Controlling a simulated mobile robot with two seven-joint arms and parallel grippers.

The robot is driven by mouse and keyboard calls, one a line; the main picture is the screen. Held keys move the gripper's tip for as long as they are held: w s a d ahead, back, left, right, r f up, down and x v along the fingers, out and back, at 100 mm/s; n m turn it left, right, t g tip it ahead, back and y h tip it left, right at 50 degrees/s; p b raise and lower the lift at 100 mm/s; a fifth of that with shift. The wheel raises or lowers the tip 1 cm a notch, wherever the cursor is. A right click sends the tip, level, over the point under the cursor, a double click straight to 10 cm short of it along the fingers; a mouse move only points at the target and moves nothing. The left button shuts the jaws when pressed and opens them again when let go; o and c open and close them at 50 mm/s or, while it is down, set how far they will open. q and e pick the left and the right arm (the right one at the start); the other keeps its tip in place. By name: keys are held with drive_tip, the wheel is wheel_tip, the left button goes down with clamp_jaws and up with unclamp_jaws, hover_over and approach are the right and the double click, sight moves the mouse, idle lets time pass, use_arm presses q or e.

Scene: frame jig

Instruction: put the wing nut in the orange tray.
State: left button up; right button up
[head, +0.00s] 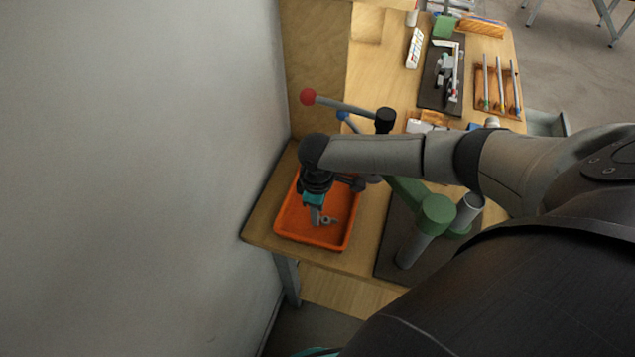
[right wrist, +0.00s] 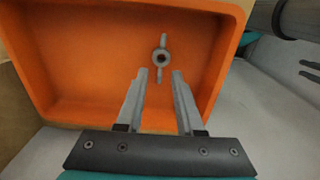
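The orange tray (head: 288,229) stands near the left end of the wooden table in the head view. The tray (right wrist: 60,60) fills much of the right wrist view. The grey wing nut (right wrist: 161,58) is within the tray's outline, one wing pointing between the fingertips; it also shows in the head view (head: 328,219). Whether it rests flat on the tray floor is hard to tell. My right gripper (right wrist: 160,74) points down over the tray (head: 317,216), its fingers apart with a clear gap around the wing. My left gripper is not in view.
A green-and-grey post fixture (head: 437,214) on a dark base stands right of the tray. A lever with a red knob (head: 308,97) rises behind it. A wall (head: 150,150) is close on the left. Tools and a wooden rack (head: 497,95) lie farther back.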

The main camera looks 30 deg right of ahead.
wheel_tip(320, 180, up, 12)
drive_tip(key=p, duration=0.1)
idle(0.4)
